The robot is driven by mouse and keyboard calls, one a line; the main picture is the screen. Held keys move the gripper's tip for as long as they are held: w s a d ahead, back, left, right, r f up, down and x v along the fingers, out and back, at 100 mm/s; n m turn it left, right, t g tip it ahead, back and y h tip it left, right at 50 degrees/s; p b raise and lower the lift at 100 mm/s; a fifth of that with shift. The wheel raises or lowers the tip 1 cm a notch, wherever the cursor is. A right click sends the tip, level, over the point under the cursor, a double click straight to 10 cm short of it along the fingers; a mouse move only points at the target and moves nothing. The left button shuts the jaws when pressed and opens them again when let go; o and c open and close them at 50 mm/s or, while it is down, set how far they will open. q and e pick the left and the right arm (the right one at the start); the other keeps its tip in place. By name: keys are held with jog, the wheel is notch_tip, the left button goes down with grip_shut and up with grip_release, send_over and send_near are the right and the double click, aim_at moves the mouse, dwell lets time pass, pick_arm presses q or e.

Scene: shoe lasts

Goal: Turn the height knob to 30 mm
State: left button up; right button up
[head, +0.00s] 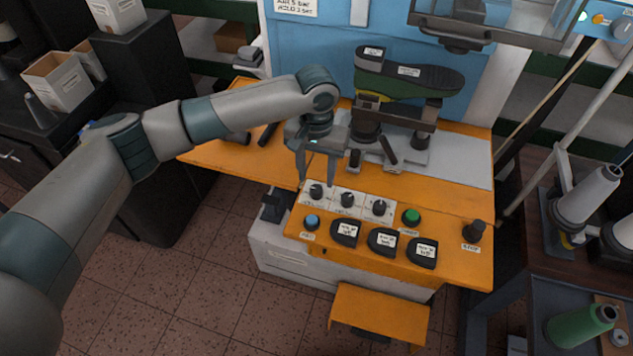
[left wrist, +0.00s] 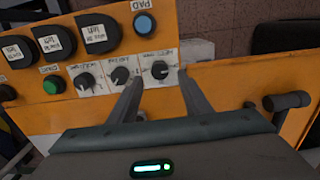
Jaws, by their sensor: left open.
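Three black knobs sit in a row on a white strip of the orange panel (head: 447,262). They are the left knob (head: 316,190), middle knob (head: 347,198) and right knob (head: 379,207) in the head view. Their labels are too blurred for me to tell which is the height knob or read a setting. My left gripper (head: 316,184) is open, pointing down over the left knob. In the left wrist view, that knob (left wrist: 160,69) shows between the two fingers (left wrist: 160,82); I cannot tell whether they touch it. My right gripper is not in view.
A blue button (head: 312,221), green button (head: 411,216), several black labelled pads (head: 385,241) and a dark stop knob (head: 474,231) are near the knobs. A machine with a dark shoe last (head: 410,75) stands behind.

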aim_at(316, 188)
pick_arm(q)
jog(key=shift+f+p, duration=0.45)
jog(key=shift+f, duration=2.2)
jog(key=c, duration=1)
